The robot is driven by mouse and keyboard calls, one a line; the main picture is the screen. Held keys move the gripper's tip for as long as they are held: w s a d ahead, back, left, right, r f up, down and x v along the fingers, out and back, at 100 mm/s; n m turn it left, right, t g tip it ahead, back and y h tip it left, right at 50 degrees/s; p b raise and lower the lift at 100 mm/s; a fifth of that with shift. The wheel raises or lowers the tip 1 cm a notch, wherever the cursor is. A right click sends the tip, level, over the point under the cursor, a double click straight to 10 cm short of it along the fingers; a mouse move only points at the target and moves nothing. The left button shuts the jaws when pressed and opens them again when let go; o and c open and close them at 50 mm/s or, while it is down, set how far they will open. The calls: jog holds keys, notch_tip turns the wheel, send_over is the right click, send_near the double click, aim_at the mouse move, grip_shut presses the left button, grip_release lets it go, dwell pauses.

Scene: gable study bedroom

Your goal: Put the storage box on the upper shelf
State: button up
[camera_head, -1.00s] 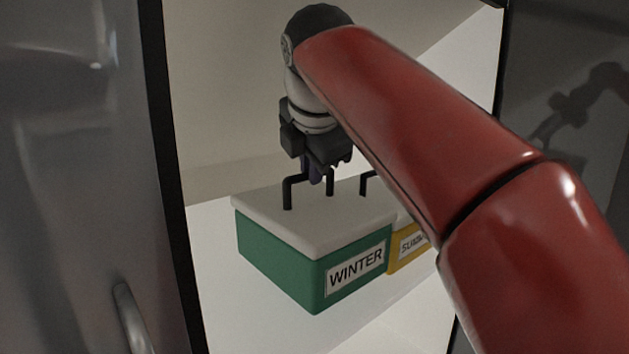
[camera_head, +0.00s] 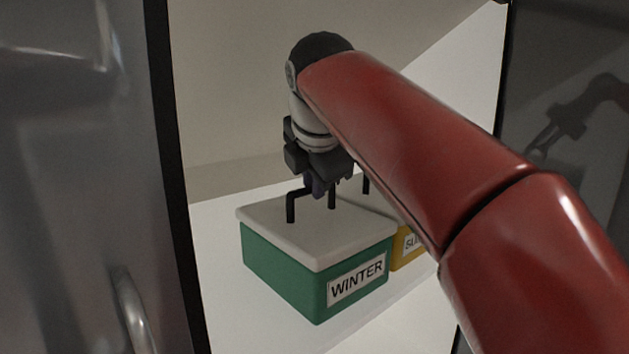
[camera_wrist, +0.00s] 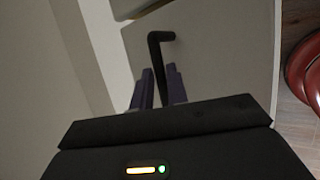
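The storage box is green with a pale lid, a black bar handle and a WINTER label (camera_head: 318,232). It is upright, over or on a white shelf (camera_head: 222,250) inside the open cabinet. I cannot tell whether its base touches the shelf. My gripper (camera_head: 318,187) points down at the handle. In the wrist view, the purple fingers of my gripper (camera_wrist: 159,88) are closed on either side of the black handle, above the box lid (camera_wrist: 208,60). Part of the handle is hidden by the fingers.
A yellow box (camera_head: 408,252) with a partly hidden label stands close behind the green box on its right, partly covered by my red arm. A dark cabinet door with a handle (camera_head: 135,312) is at left; another dark panel (camera_head: 570,60) is at right. A sloped pale wall rises behind.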

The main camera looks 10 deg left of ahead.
jog(key=o, duration=0.3)
jog(key=shift+r, duration=0.1)
jog(key=p+v, duration=0.3)
jog(key=v, duration=0.9)
jog(key=shift+d, duration=0.1)
jog(key=s+d+f+m, duration=0.2)
jog(key=d+f+m, duration=0.6)
jog(key=d, duration=0.1)
jog(key=s+d+f+m, duration=0.4)
jog(key=f+m, duration=0.2)
jog(key=f, duration=0.2)
jog(key=s+d+f+m+g+h, duration=0.1)
jog(key=s+d+f+m, duration=0.3)
jog(key=f, duration=0.5)
jog(key=s+d+f+m, duration=0.5)
jog(key=f+m, duration=0.3)
jog(key=f, duration=0.1)
jog(key=shift+d+f+m+g+h, duration=0.1)
jog(key=shift+d+m+g+h, duration=0.15)
jog(key=shift+m+g+h, duration=0.05)
